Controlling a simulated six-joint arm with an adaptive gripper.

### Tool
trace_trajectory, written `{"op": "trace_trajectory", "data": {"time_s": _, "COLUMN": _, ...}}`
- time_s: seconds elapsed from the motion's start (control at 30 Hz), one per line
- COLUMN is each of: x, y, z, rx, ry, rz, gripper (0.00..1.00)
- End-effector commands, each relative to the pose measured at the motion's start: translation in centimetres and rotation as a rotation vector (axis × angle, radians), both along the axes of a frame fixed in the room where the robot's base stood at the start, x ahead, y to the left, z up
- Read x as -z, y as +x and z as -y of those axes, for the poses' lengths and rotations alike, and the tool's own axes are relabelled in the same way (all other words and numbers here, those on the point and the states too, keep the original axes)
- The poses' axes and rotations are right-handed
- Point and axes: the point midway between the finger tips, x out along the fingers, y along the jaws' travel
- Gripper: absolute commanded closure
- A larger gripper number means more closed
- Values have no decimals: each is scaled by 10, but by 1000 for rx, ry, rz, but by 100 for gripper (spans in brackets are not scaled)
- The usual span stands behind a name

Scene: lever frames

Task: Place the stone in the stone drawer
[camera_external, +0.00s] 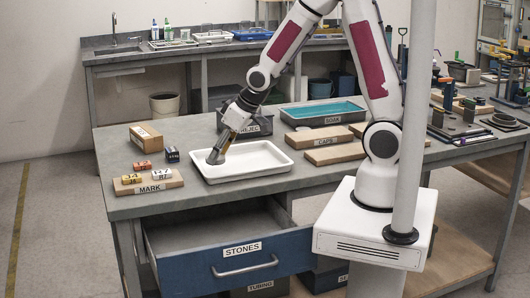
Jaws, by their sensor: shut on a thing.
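My gripper (223,147) reaches down at a slant over the left part of the white tray (271,170). It is shut on a small dark grey thing, which looks to be the stone (215,157), at or just above the tray floor. Whether the stone touches the tray I cannot tell. The stone drawer (222,269) has a blue front with the label STONES and a metal handle. It is pulled open below the bench top, in front of and below the tray. The part of its inside that shows looks empty.
A MARK board (149,187) with small labelled blocks lies left of the tray, near a cardboard box (146,135). Behind are a dark REJECT bin (257,127) and a SOAK tray (323,112). CAPS boards (320,137) lie right. The bench edge runs between tray and drawer.

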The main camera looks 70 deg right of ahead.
Motion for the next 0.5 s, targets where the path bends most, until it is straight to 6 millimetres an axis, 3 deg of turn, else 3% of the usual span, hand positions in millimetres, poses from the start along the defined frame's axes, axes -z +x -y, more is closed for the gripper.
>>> {"op": "trace_trajectory", "data": {"time_s": 0.43, "x": -8, "y": -12, "z": -58, "rx": -165, "ry": -21, "rz": 24, "gripper": 84}}
{"op": "trace_trajectory", "data": {"time_s": 0.5, "x": -1, "y": -12, "z": -67, "rx": -183, "ry": -20, "rz": 19, "gripper": 84}}
